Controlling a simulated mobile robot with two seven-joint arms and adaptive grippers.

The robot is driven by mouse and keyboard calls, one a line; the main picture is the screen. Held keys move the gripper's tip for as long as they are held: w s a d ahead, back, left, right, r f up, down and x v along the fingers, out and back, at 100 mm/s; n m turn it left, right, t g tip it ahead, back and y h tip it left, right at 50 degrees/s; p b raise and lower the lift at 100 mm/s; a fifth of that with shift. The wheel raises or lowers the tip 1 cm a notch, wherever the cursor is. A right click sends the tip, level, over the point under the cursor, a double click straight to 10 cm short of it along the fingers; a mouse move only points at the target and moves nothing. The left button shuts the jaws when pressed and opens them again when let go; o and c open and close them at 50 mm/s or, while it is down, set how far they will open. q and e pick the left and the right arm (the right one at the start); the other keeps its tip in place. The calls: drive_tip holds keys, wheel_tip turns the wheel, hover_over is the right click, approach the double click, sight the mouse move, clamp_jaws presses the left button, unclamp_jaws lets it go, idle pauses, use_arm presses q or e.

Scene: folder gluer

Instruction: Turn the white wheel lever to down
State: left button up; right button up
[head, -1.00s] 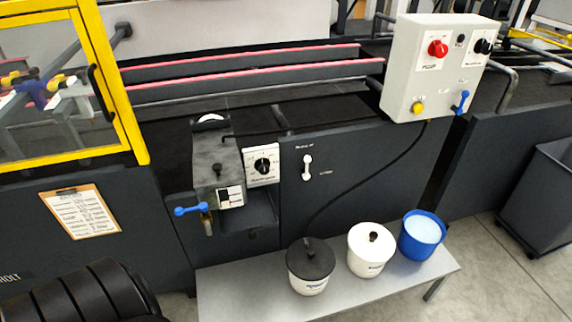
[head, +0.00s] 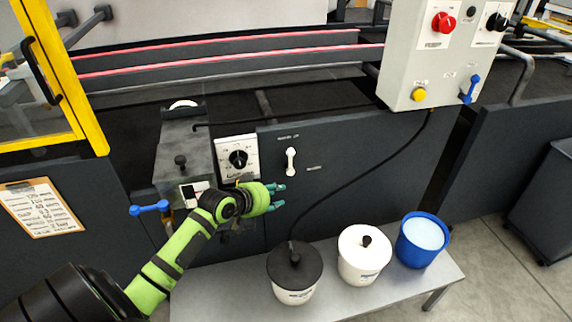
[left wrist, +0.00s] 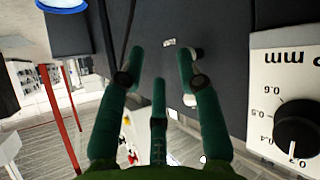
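The white wheel lever (head: 291,161) is a small white handle on the dark front panel (head: 345,165), standing about vertical. Small white labels show above it and to its right. My left gripper (head: 278,196) is just below and slightly left of the lever in the head view, pointing right. In the left wrist view its green fingers (left wrist: 160,62) are spread apart with nothing between them. White parts of the lever (left wrist: 190,100) show there behind the right finger, which partly hides it. I see no clear contact. My right gripper is not in view.
A dial (head: 238,159) and a blue lever (head: 150,209) are near my left arm. A grey bench (head: 425,283) below holds a black-lidded pot (head: 296,278), a white pot (head: 364,254) and a blue bucket (head: 422,240). A black cable (head: 375,170) hangs right of the lever.

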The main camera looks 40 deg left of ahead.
sight(288, 152)
use_arm(q)
drive_tip(key=w+a+r+n+t, duration=0.1)
drive_tip(key=w+a+r+t, duration=0.2)
drive_tip(key=r, duration=0.6)
drive_tip(key=shift+g, duration=0.3)
drive_tip(key=x, duration=0.6)
drive_tip(key=shift+w+a+r+b, duration=0.1)
drive_tip(key=shift+a+r+b, duration=0.05)
drive_tip(key=shift+a+b, duration=0.2)
drive_tip(key=shift+w+d+f, duration=0.1)
drive_tip(key=shift+w+f, duration=0.15)
drive_tip(key=shift+w, duration=0.3)
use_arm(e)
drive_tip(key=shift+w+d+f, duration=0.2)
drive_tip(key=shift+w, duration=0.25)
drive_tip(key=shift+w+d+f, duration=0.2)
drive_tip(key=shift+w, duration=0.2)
use_arm(q)
clamp_jaws()
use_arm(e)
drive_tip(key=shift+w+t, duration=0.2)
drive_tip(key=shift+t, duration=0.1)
